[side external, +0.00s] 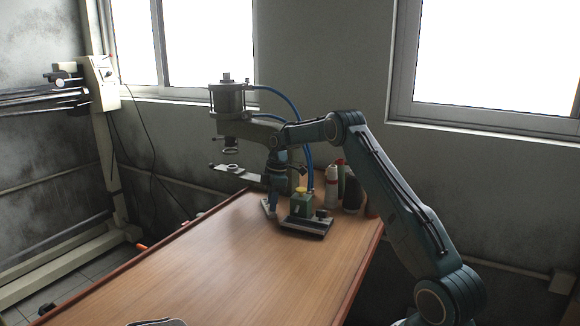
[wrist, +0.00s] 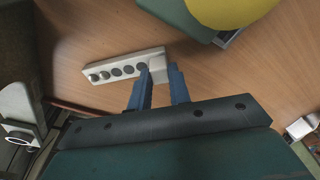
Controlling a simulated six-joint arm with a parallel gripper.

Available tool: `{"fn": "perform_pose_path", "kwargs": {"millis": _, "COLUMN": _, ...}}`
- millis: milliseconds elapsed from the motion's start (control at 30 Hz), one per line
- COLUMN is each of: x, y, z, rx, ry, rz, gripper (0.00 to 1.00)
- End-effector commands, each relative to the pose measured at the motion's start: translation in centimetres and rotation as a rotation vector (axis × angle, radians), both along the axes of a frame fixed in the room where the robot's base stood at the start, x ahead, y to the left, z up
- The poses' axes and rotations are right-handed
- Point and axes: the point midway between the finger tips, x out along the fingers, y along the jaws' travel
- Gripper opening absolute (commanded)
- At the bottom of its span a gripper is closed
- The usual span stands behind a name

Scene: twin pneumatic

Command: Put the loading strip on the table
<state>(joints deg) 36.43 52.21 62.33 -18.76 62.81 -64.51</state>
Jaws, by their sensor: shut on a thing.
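The loading strip (wrist: 98,73) is a pale bar with a row of dark round spots, several in all. In the wrist view it lies across my fingertips. My gripper (wrist: 159,70) is shut on its plain right-hand part, and the spotted part sticks out to the left. In the side view my gripper (side external: 271,206) points down at the far end of the wooden table (side external: 215,260), with the pale strip (side external: 265,205) at its tips. The strip is low over the table or touching it; I cannot tell which.
A green box with a yellow button (side external: 300,204) stands on a dark base just right of my gripper. The pneumatic press (side external: 228,100) rises behind, with a flat plate (side external: 235,172) jutting left. Bottles (side external: 350,190) stand at the back right. The table's near part is mostly clear.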

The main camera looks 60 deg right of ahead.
Motion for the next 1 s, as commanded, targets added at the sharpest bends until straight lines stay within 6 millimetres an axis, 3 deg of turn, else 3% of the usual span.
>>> {"fn": "perform_pose_path", "kwargs": {"millis": 33, "x": 0.0, "y": 0.0, "z": -0.1, "rx": 0.001, "ry": 0.001, "rz": 0.000, "gripper": 0.00}}
{"fn": "perform_pose_path", "kwargs": {"millis": 67, "x": 0.0, "y": 0.0, "z": -0.2, "rx": 0.001, "ry": 0.001, "rz": 0.000, "gripper": 0.23}}
{"fn": "perform_pose_path", "kwargs": {"millis": 167, "x": 0.0, "y": 0.0, "z": -0.1, "rx": 0.001, "ry": 0.001, "rz": 0.000, "gripper": 0.41}}
{"fn": "perform_pose_path", "kwargs": {"millis": 633, "x": 0.0, "y": -0.1, "z": 0.6, "rx": 0.000, "ry": 0.000, "rz": 0.000, "gripper": 0.41}}
{"fn": "perform_pose_path", "kwargs": {"millis": 1000, "x": -0.5, "y": -0.6, "z": 4.9, "rx": -0.001, "ry": -0.002, "rz": 0.001, "gripper": 0.41}}
